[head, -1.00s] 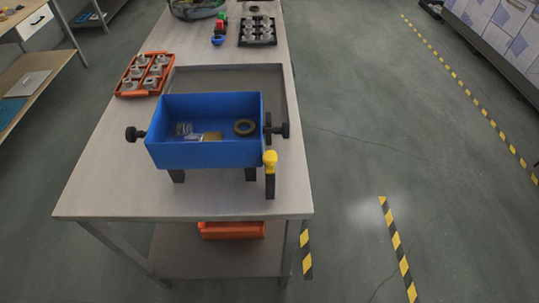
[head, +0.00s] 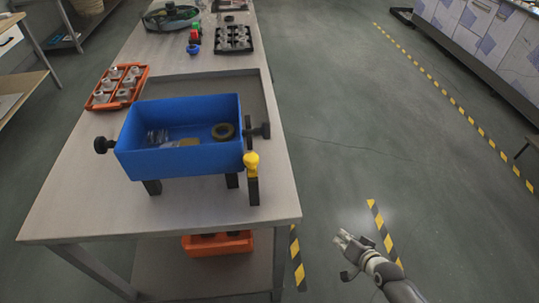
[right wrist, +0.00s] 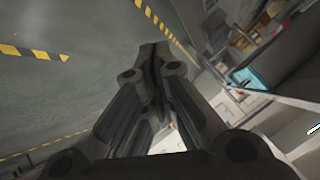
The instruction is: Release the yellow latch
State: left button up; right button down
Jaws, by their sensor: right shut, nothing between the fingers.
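The yellow latch (head: 251,164) stands upright on a dark post at the front right corner of the blue tank (head: 185,160). The tank sits on dark legs on the table and holds a ring and some small parts. My right gripper (head: 341,241) is over the floor, to the right of the table and lower right of the latch, well apart from it. Its fingers are shut and empty; they also show closed in the right wrist view (right wrist: 154,55). My left gripper is not in view.
The grey table (head: 90,205) has a black knob (head: 104,145) and another (head: 262,130) on the tank's sides. An orange tray (head: 119,88) and a black tray (head: 233,40) hold grey parts. An orange bin (head: 218,244) is below.

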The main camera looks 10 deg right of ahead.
jog(key=w+a+r+m+t+y+b, duration=0.1)
jog(key=w+a+r+t+y, duration=0.15)
jog(key=r, duration=0.65)
jog(key=w+a+r+m+t+y+b, duration=0.1)
jog(key=w+a+r+b, duration=0.15)
jog(key=r, duration=0.65)
jog(key=a+r+y, duration=0.3)
jog(key=a+r, duration=0.2)
jog(key=r, duration=0.4)
jog(key=y+b, duration=0.1)
jog(key=y, duration=0.3)
send_near(251, 160)
jog(key=w+d, duration=0.3)
jog(key=d, duration=0.1)
jog(key=shift+s+d+f, duration=0.1)
jog(key=shift+s+f, duration=0.05)
jog(key=shift+f, duration=0.1)
jog(key=p+x, duration=0.3)
jog(key=x, duration=0.7)
